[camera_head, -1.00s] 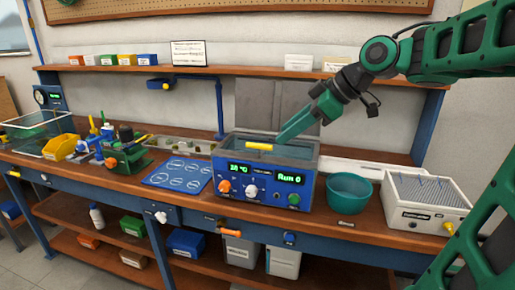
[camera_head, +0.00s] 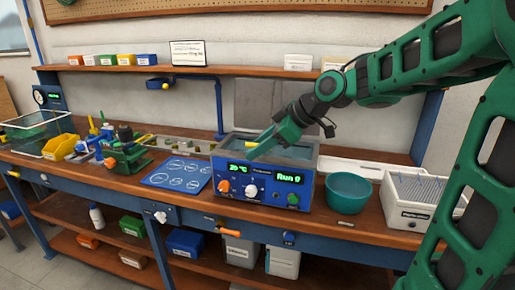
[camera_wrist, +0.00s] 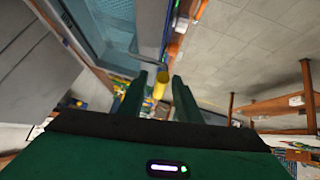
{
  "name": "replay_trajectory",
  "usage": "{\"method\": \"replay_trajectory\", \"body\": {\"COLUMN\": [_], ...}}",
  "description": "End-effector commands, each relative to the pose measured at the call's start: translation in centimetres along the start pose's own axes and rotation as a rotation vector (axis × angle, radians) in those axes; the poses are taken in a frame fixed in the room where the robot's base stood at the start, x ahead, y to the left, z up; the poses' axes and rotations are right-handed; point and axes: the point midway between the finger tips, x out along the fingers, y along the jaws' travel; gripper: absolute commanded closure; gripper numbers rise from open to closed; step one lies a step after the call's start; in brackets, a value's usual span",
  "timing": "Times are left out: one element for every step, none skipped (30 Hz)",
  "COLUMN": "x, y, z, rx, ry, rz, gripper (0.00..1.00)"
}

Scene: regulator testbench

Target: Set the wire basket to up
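The blue bath unit (camera_head: 262,188) stands on the bench with an open tank on top. A yellow handle (camera_head: 250,144) shows at the tank, partly hidden by my gripper; I take it for the wire basket's handle. The basket's body cannot be made out clearly. My gripper (camera_head: 255,153) reaches down to the handle from the right. In the wrist view, the yellow handle (camera_wrist: 161,85) shows between the tips of two parted green fingers (camera_wrist: 160,97), with gaps on both sides. The gripper looks open, and contact is not visible.
The unit's front has an orange knob (camera_head: 223,186), a white knob (camera_head: 251,191) and lit displays. A teal bowl (camera_head: 348,193) and a white box with a wire-lined top (camera_head: 412,200) stand to the right. A blue mat (camera_head: 178,175) lies left. A shelf (camera_head: 210,73) runs behind.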

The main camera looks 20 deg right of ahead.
Motion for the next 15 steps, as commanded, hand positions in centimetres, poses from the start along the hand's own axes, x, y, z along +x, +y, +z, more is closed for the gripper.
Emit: {"method": "replay_trajectory", "body": {"x": [0.08, 0.09, 0.10, 0.09, 0.09, 0.08, 0.08, 0.08, 0.07, 0.07, 0.07, 0.06, 0.06, 0.06, 0.06], "y": [-0.01, -0.01, -0.01, -0.01, -0.01, -0.01, -0.01, -0.01, -0.01, -0.01, -0.02, -0.02, -0.02, -0.02, -0.02], "z": [0.00, 0.00, 0.00, 0.00, 0.00, 0.00, -0.01, -0.01, -0.01, -0.01, -0.01, -0.01, 0.00, 0.00, -0.01], "rx": [0.000, 0.000, 0.000, 0.000, 0.000, 0.000, 0.000, 0.000, 0.000, 0.000, 0.000, 0.000, 0.000, 0.000, 0.000], "ry": [0.000, 0.000, 0.000, 0.000, 0.000, 0.000, 0.000, 0.000, 0.000, 0.000, 0.000, 0.000, 0.000, 0.000, 0.000], "rz": [0.000, 0.000, 0.000, 0.000, 0.000, 0.000, 0.000, 0.000, 0.000, 0.000, 0.000, 0.000, 0.000, 0.000, 0.000], "gripper": [0.69, 0.69, 0.69, 0.69, 0.69, 0.69, 0.69, 0.74, 0.84, 0.91, 0.98, 1.00, 1.00, 1.00, 1.00]}}
